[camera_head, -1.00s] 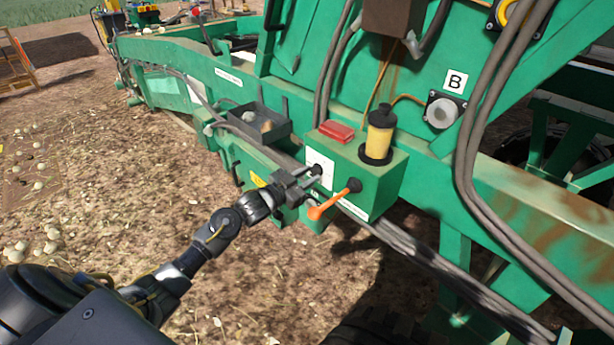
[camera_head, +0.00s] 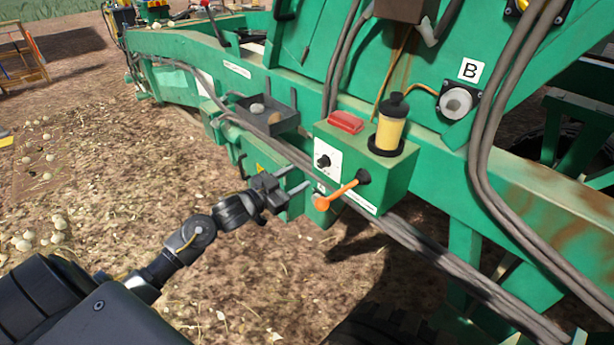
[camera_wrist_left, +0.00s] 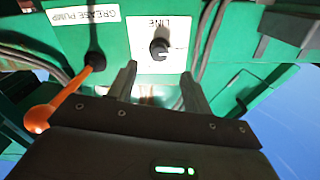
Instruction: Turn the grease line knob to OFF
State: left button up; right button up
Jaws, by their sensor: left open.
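The grease line knob (camera_head: 324,161) is a small black knob on a white label on the front of a green box (camera_head: 388,184). In the left wrist view the black knob (camera_wrist_left: 159,48) sits on the label marked LINE, with a light mark pointing to the right. My left gripper (camera_head: 303,179) is open and empty, just in front of and to the left of the knob, not touching it. In the wrist view its two fingers (camera_wrist_left: 157,85) stand apart below the knob. My right gripper is not in view.
An orange-handled lever (camera_head: 340,194) sticks out close to the right of the gripper, by the GREASE PUMP label (camera_wrist_left: 85,14). A yellow reservoir (camera_head: 389,128) and a red block (camera_head: 346,122) sit on the box. A dark tray (camera_head: 284,122) is behind it. Hoses run below.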

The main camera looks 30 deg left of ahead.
pick_arm(q)
jog(key=shift+v, duration=1.55)
